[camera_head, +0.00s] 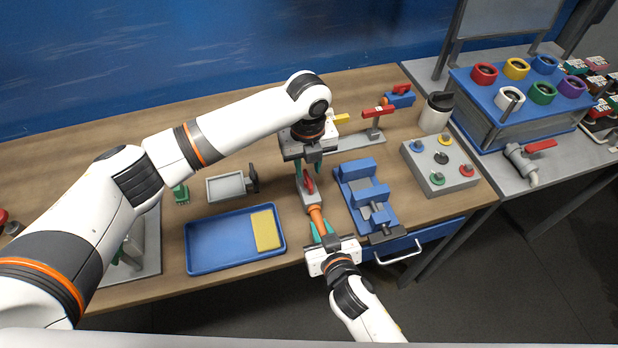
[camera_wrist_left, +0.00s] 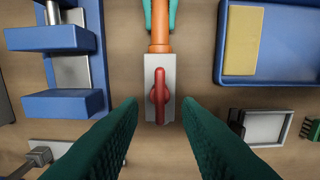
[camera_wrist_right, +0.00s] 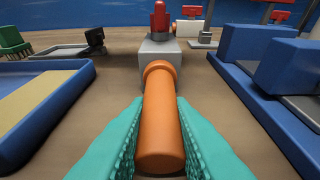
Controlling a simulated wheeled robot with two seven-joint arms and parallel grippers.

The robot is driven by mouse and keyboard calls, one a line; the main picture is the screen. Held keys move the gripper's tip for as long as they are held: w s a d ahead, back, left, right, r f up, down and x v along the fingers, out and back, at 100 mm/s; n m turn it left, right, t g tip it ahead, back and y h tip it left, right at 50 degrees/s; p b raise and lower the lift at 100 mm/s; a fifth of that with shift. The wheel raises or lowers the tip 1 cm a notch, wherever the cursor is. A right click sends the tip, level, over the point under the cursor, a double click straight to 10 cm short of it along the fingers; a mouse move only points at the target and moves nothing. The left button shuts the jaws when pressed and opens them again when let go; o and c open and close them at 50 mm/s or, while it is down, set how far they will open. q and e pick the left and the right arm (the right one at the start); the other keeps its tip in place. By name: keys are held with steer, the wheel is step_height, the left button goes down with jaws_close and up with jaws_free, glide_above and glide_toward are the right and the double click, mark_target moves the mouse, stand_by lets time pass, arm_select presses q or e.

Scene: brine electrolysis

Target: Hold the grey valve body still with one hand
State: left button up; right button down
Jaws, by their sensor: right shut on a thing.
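The grey valve body (camera_head: 311,196) lies on the wooden table with a red handle (camera_wrist_left: 160,95) on top. An orange pipe (camera_head: 317,217) joins its near end, and the valve body also shows in the right wrist view (camera_wrist_right: 158,52). My right gripper (camera_head: 322,231) is shut on the orange pipe, one teal finger along each side in its wrist view. My left gripper (camera_head: 308,169) is open above the far end of the valve body. In the left wrist view its dark green fingers (camera_wrist_left: 158,108) stand apart either side of the valve and look empty.
A blue vise (camera_head: 352,173) stands close to the right of the valve. A blue tray (camera_head: 212,258) with a yellow sponge (camera_head: 266,230) is at the left. A small grey tray (camera_head: 225,187) and a button box (camera_head: 420,162) are nearby. Bare wood lies between them.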

mark_target(308, 178)
arm_select(q)
steer(key=shift+f, duration=2)
jaws_close()
